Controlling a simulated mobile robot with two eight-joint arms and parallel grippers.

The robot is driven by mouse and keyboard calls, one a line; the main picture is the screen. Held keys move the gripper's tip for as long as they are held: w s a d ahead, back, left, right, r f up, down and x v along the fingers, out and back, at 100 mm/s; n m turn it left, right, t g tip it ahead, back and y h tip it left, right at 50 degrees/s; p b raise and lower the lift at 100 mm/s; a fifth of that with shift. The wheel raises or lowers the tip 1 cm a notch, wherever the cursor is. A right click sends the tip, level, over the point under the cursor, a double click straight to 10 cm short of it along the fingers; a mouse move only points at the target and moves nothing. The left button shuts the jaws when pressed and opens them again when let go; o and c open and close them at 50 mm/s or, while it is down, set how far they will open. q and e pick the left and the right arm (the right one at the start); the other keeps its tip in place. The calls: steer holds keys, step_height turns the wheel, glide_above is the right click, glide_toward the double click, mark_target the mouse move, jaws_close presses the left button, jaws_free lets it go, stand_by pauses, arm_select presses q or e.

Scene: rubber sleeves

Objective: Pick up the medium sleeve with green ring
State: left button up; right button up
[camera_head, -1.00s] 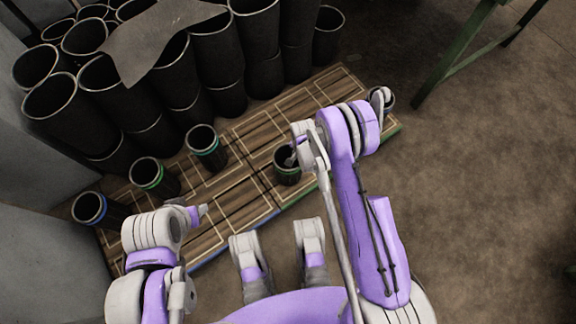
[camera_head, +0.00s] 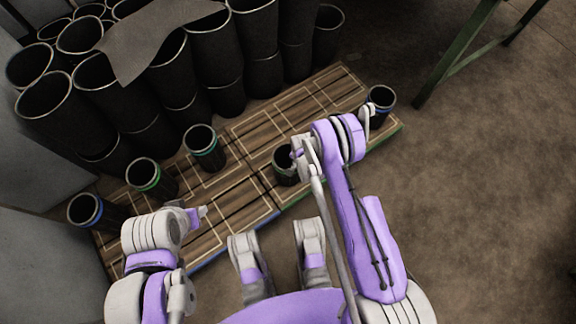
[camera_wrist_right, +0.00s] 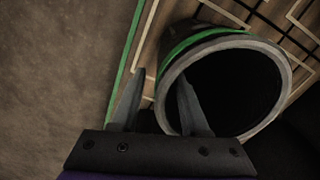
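A black sleeve with a green ring (camera_head: 283,167) stands upright on the wooden pallet, partly hidden by my right arm. In the right wrist view, this sleeve (camera_wrist_right: 228,85) shows its open mouth and its green band below a grey rim. My right gripper (camera_wrist_right: 160,78) is open. One finger is outside the sleeve wall and the other overlaps its mouth; I cannot tell whether they touch it. Other green-ringed sleeves stand at the left (camera_head: 151,179) and centre left (camera_head: 205,150). My left gripper (camera_head: 201,212) is over the pallet, away from the sleeves; its fingers are unclear.
The wooden pallet (camera_head: 240,195) has pale outlined rectangles and several free spots. Blue-ringed sleeves stand at the far left (camera_head: 88,211) and right (camera_head: 382,98). Tall black tubes (camera_head: 215,65) crowd the back. A green metal frame (camera_head: 452,60) stands at the upper right. The floor at right is clear.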

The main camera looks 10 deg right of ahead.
jaws_close()
stand_by(1.3)
